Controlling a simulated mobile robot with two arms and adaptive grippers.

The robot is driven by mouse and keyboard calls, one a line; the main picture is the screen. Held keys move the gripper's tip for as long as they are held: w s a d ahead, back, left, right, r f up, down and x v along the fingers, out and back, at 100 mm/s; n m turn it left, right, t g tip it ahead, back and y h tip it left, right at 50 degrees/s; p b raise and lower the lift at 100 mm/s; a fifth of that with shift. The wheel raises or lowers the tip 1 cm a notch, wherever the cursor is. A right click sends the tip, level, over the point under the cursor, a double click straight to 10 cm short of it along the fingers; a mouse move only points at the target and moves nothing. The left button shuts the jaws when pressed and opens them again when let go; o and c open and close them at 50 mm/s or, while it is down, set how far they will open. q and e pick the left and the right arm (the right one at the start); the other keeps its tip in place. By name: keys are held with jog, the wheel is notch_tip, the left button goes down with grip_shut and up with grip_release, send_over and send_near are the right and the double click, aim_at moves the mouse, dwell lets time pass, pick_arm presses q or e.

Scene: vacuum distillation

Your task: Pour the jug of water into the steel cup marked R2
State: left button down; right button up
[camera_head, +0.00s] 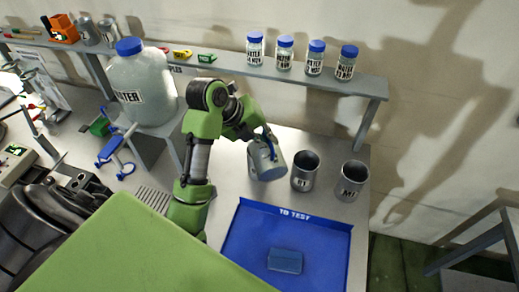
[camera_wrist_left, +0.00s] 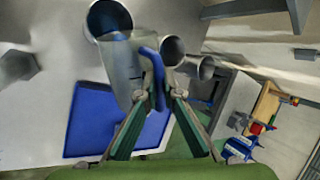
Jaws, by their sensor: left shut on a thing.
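The jug hangs above the bench, left of two steel cups, and looks somewhat tilted. In the left wrist view the fingers (camera_wrist_left: 160,95) close on the blue handle (camera_wrist_left: 154,78), with the jug body (camera_wrist_left: 122,68) beside it. One open steel cup (camera_head: 305,172) stands just right of the jug; the other (camera_head: 351,181) stands farther right. Both are upright, and their marks are too small to read surely. Water inside the jug is not visible. My right gripper is out of view.
A shelf (camera_head: 300,82) with several blue-capped bottles runs behind. A large water container (camera_head: 143,88) stands at left. The bench ends right of the cups.

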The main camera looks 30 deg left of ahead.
pick_arm(q)
jog(key=shift+w+a+r+h, duration=0.2)
jog(key=shift+w+r+h, duration=0.05)
jog(key=shift+h, duration=0.05)
dwell(0.5)
jog(key=shift+w+a+g, duration=0.15)
jog(key=shift+a+g, duration=0.1)
jog(key=shift+g, duration=0.05)
jog(key=shift+w+r, duration=0.1)
jog(key=shift+r, duration=0.05)
jog(key=shift+w+a+n, duration=0.15)
jog(key=shift+a+n, duration=0.15)
jog(key=shift+d+r+h, duration=0.1)
jog(key=shift+r+h, duration=0.05)
jog(key=shift+h, duration=0.15)
jog(key=shift+w+g, duration=0.1)
jog(key=shift+g, duration=0.2)
